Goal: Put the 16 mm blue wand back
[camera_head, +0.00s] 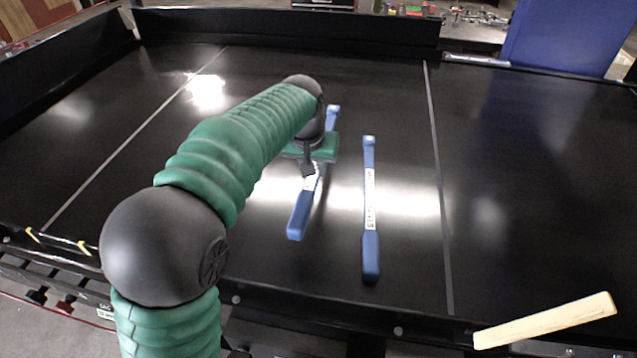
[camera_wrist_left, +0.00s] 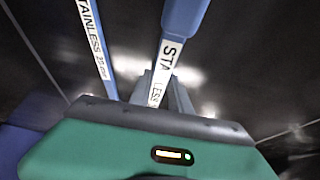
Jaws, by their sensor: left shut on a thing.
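Two long blue wands with white label bands are at the middle of the black conveyor belt. My left gripper (camera_head: 310,168) is shut on the left one, the held wand (camera_head: 300,215), around its label; my arm hides part of it. I cannot tell whether it touches the belt. The other wand (camera_head: 370,205) lies on the belt just to the right, apart from the gripper. In the left wrist view my fingers (camera_wrist_left: 163,92) hold the held wand (camera_wrist_left: 185,14), whose label is partly covered. The other wand (camera_wrist_left: 96,40) is at left, labelled STAINLESS; its small size print is unclear.
The black belt (camera_head: 540,170) is bare around the wands and carries thin grey lines (camera_head: 436,170). Raised black walls (camera_head: 290,28) edge the back and left. A cream bar (camera_head: 545,320) is at the lower right. A blue panel (camera_head: 565,35) stands at the back right.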

